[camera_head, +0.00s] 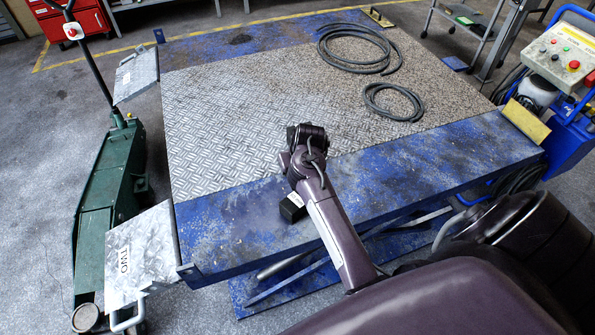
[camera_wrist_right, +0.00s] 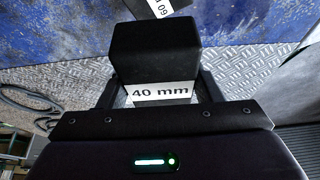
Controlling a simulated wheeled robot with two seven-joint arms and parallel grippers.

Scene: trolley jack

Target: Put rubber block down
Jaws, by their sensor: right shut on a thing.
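My right gripper (camera_wrist_right: 160,92) is shut on a black rubber block (camera_wrist_right: 155,52) with a white "40 mm" label, its fingers on either side. In the head view my right wrist (camera_head: 305,150) is over the lift platform, near the inner edge of its blue front strip (camera_head: 400,172). It hides the gripped block there, and I cannot tell whether the block touches the platform. Another black block (camera_head: 292,209) with a white label lies on the front strip; its upside-down label, seemingly "60", shows at the top of the wrist view (camera_wrist_right: 160,8). My left gripper is not in view.
Coiled hoses (camera_head: 360,48) lie at the platform's back right. Bare tread plate (camera_head: 215,130) is clear to the left. A green trolley jack (camera_head: 108,190) stands left of the platform, beside a ramp flap marked "TWO" (camera_head: 142,250). A control stand (camera_head: 565,55) is at the right.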

